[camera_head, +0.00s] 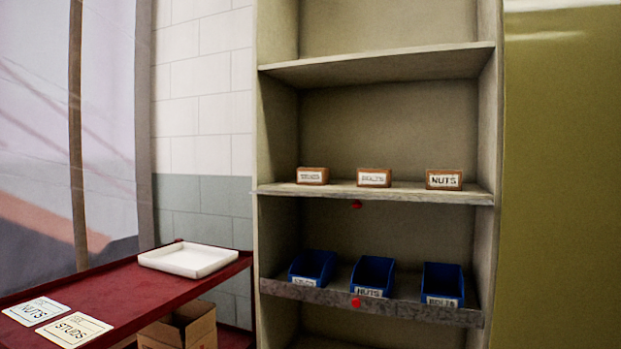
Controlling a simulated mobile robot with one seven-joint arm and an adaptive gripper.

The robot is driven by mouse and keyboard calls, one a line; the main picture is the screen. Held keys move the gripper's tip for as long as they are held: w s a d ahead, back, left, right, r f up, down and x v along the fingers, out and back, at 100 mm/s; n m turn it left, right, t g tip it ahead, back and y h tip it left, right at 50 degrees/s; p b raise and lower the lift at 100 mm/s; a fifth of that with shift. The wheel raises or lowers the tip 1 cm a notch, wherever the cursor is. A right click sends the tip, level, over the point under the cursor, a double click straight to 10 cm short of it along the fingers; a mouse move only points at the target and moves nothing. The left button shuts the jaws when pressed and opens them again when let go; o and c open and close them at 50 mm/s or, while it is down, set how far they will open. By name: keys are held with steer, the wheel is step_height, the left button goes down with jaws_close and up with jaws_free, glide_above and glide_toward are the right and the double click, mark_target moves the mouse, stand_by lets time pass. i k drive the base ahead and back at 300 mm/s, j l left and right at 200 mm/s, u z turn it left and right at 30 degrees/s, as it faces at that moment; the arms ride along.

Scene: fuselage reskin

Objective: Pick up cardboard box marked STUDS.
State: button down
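Three small brown cardboard boxes stand in a row on the middle shelf board (400,192). The left box (312,176) has a white label that is blurred but looks like STUDS. The middle box (374,178) has a label that looks like BOLTS. The right box (444,180) is clearly marked NUTS. The boxes stand apart from each other near the shelf's front edge. My gripper is not in view.
Blue open bins, left (312,267), middle (373,275) and right (442,283), sit on the lower shelf. A red cart (150,292) at left bears a white tray (188,259), a NUTS card (36,311) and a STUDS card (74,329). An open carton (180,328) is below.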

mark_target(316, 177)
steer(key=i+l, duration=0.15)
steer(key=l, duration=0.2)
steer(key=i+l+u, duration=0.1)
steer(key=i+l, duration=0.25)
steer(key=l, duration=0.3)
steer(key=i+l, duration=0.15)
steer(key=l, duration=0.2)
steer(key=i+l+u, duration=0.1)
steer(key=l, duration=0.25)
steer(key=i, duration=0.05)
